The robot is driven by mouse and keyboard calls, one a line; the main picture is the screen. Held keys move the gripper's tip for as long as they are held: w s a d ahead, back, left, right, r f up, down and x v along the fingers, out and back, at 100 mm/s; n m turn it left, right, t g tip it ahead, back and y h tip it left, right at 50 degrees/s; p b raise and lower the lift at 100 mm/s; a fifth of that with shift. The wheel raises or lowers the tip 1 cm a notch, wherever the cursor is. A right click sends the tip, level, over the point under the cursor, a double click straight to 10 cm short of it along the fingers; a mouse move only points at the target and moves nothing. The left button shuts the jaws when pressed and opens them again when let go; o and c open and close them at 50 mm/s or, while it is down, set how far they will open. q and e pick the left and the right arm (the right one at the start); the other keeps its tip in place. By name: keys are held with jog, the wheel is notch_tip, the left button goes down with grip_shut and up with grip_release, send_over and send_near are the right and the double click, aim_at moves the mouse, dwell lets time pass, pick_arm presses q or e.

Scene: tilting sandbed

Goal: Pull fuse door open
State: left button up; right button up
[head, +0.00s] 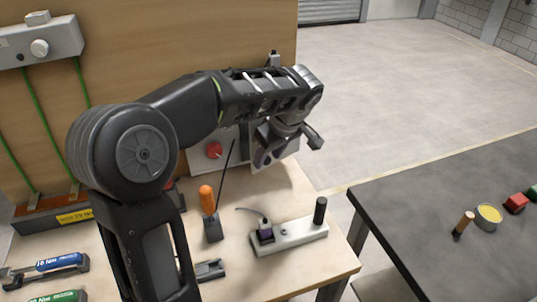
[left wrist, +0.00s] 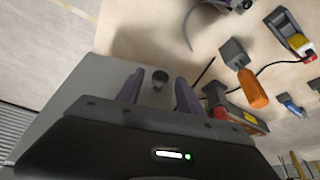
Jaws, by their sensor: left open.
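A light grey box with a red knob (head: 214,150) stands against the wooden back panel, largely hidden behind my left arm. My left gripper (head: 290,146) is in front of the right part of this box. In the left wrist view the open fingers (left wrist: 159,92) point at a grey face (left wrist: 75,88), which I take to be the fuse door. A small dark round knob (left wrist: 160,76) shows between the fingertips. I cannot tell whether the fingers touch it. The door's edge and hinge are hidden. My right gripper is not in view.
An orange-handled screwdriver (head: 207,199) stands upright in a dark holder on the wooden bench. A pale socket strip (head: 290,236) with a plug lies to its right. A dark table (head: 440,200) holds small items. Bare floor lies between and beyond.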

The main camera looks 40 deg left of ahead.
pick_arm(q)
jog(key=shift+f, duration=0.15)
jog(key=shift+c, duration=0.2)
grip_shut()
dwell(1.2)
